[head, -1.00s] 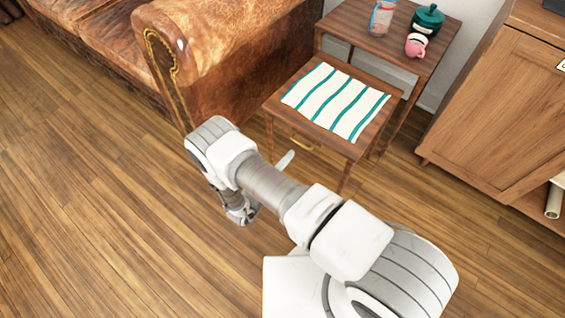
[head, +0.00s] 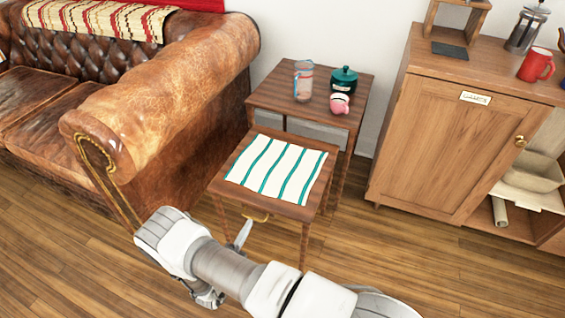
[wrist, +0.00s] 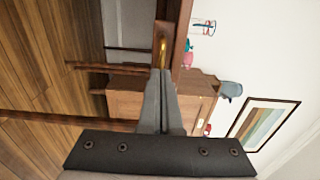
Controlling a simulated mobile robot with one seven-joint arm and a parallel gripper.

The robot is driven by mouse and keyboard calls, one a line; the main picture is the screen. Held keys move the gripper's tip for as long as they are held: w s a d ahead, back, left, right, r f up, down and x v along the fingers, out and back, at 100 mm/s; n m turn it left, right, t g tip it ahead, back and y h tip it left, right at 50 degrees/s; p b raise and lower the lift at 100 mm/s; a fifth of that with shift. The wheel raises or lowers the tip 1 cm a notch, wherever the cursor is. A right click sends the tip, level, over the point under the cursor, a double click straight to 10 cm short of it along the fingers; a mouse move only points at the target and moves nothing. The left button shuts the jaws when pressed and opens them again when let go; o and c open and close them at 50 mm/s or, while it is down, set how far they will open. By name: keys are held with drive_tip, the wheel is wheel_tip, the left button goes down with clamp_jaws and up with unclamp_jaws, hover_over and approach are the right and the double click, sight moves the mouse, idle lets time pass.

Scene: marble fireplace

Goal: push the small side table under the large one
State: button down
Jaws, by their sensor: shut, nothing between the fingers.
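The small side table (head: 217,186) stands in front of the large side table (head: 352,110), pulled most of the way out from it. A white cloth with green stripes (head: 277,170) lies on the small table's top. A brass handle (head: 256,216) is on its front edge; it also shows in the wrist view (wrist: 162,45). My gripper (head: 245,226) is in front of the small table, close to the handle. In the wrist view its fingers (wrist: 162,72) are together and empty, with the tips near the handle. I cannot tell whether they touch it.
On the large table stand a clear jar (head: 303,82), a green lidded pot (head: 344,79) and a pink cup (head: 340,103). A leather sofa (head: 170,70) is close on the left. A wooden cabinet (head: 440,135) is on the right. The wooden floor in front is clear.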

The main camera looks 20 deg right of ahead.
sight(257, 210)
drive_tip(key=shift+b+x, duration=0.85)
drive_tip(key=shift+x, duration=16.75)
drive_tip(key=shift+d+r, duration=0.1)
drive_tip(key=shift+d, duration=0.05)
